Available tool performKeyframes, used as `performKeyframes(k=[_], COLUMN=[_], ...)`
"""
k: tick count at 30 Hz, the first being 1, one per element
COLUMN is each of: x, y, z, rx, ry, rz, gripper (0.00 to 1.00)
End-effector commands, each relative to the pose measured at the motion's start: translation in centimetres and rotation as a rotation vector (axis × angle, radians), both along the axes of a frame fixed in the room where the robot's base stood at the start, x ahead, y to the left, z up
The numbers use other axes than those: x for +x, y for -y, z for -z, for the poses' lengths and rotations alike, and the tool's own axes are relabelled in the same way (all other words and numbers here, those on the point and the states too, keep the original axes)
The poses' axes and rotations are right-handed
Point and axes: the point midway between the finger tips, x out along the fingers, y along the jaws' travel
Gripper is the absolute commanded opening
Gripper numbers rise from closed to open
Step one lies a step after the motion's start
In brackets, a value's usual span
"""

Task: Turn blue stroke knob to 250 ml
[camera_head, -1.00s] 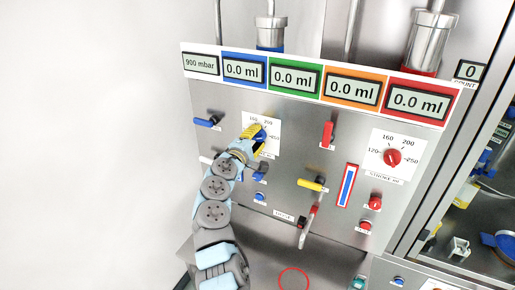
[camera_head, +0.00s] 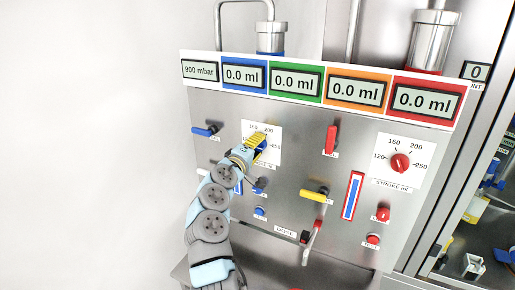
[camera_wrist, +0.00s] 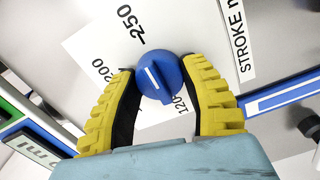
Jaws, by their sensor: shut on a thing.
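The blue stroke knob (camera_wrist: 160,78) sits between the two yellow fingers of my gripper (camera_wrist: 160,85) in the wrist view, and the gripper is shut on it. A short white line on the knob's face slants up and left; I cannot tell exactly which mark it meets. The printed 250 is above the knob, 200 at its left and 120 just below right. In the head view my gripper (camera_head: 257,143) covers most of the blue knob's white dial plate (camera_head: 275,150), with 160 and 200 showing above it. The blue display (camera_head: 244,76) reads 0.0 ml.
Nearby on the steel panel are a blue lever (camera_head: 204,131), a blue button (camera_head: 260,212), a yellow valve handle (camera_head: 314,195) and a red lever (camera_head: 330,140). A red stroke knob (camera_head: 400,163) is at the right. Free room lies left of the panel.

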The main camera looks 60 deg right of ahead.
Motion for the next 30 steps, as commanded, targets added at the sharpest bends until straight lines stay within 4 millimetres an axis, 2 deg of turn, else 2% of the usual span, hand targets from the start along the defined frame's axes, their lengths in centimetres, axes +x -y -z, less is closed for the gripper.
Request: performKeyframes(k=[6,7,9,10,22,30], x=[0.1,0.1,0.1,0.1,0.0,0.0], y=[0.0,0.0,0.0,0.0,-0.3,-2.6], z=[0.2,0.2,0.2,0.2,0.0,0.1], rx=[0.004,0.004,0.003,0.003,-0.001,-0.002], ry=[0.000,0.000,-0.001,-0.001,-0.001,-0.001], rz=[-0.002,-0.002,-0.002,-0.001,-0.001,-0.002], gripper=[0.09,0.51,0.71,0.75,0.75,0.75])
